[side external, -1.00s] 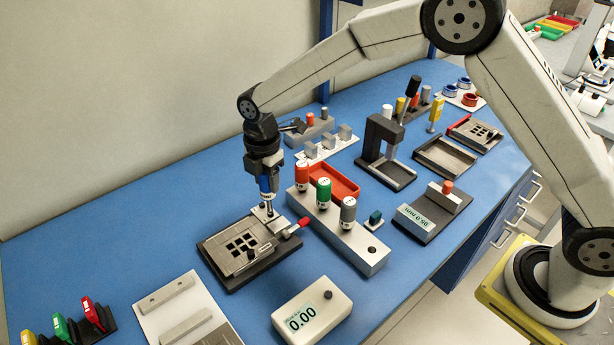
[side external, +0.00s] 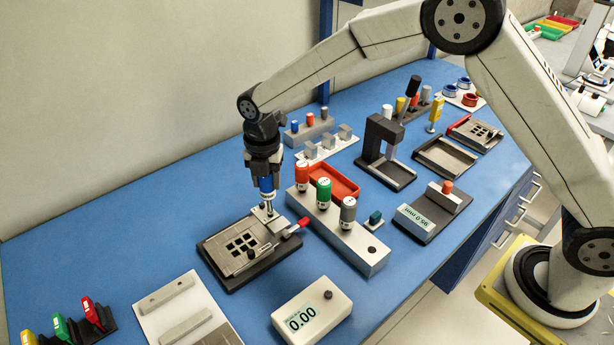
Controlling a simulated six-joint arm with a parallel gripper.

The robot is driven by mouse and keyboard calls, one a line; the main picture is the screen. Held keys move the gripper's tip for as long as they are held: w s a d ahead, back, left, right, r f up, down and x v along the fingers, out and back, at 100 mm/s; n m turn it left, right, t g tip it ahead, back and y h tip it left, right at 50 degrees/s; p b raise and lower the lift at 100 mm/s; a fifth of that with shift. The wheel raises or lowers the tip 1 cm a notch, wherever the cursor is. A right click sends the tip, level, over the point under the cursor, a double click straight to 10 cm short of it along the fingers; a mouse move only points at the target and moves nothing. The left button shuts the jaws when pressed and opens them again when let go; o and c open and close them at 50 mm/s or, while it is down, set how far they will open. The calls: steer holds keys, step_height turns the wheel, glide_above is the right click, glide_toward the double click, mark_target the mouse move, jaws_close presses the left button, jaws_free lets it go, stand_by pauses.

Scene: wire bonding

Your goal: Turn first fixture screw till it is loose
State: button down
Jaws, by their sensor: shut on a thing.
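My gripper (side external: 265,178) is shut on a blue-handled screwdriver (side external: 266,187), held upright with its shank pointing down. The shank's lower end is at the block at the back right corner of the dark fixture (side external: 226,272). The first fixture screw is hidden or too small to make out under the tip; I cannot tell whether it is loose. The fixture carries a grey plate (side external: 236,238) with several square dark openings. A red-ended lever (side external: 303,223) sticks out at its right side.
A silver driver rack (side external: 336,232) with red, green and grey handles stands close on the right, with one empty hole at its front end. A display box (side external: 312,308) reads 0.00 in front. A red tray (side external: 340,184) lies behind the rack.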

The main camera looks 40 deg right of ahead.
steer(key=shift+s+f, duration=0.15)
steer(key=shift+f, duration=0.1)
steer(key=n, duration=0.4)
steer(key=shift+n, duration=0.9)
steer(key=n, duration=0.2)
steer(key=shift+n, duration=0.4)
steer(key=shift+r, duration=0.25)
steer(key=shift+r, duration=0.4)
steer(key=shift+r, duration=0.15)
